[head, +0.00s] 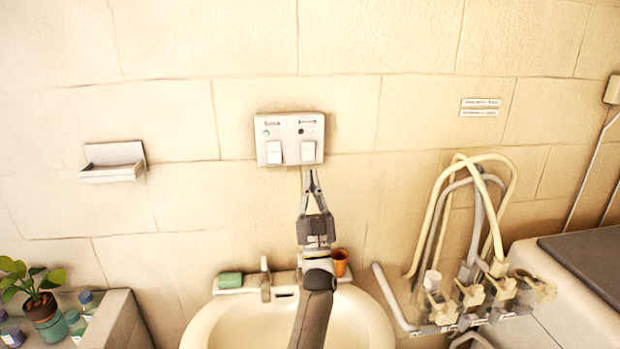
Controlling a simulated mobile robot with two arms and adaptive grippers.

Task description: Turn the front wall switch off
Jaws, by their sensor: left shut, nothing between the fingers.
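A white wall switch plate (289,122) with two rockers is fixed to the tiled wall above the basin. The left rocker (274,152) and the right rocker (307,151) sit side by side under small labels and dark marks. My left gripper (311,174) is shut and empty, pointing up, with its fingertips just below the right rocker. I cannot tell whether the tips touch the plate. The on or off position of each rocker is too small to tell. My right gripper is not in view.
Below is a washbasin (362,318) with a tap (265,279), a green soap bar (230,280) and an orange cup (340,262). A soap shelf (113,162) is on the wall at left. Pipes with valves (470,290) stand at right. The wall around the plate is clear.

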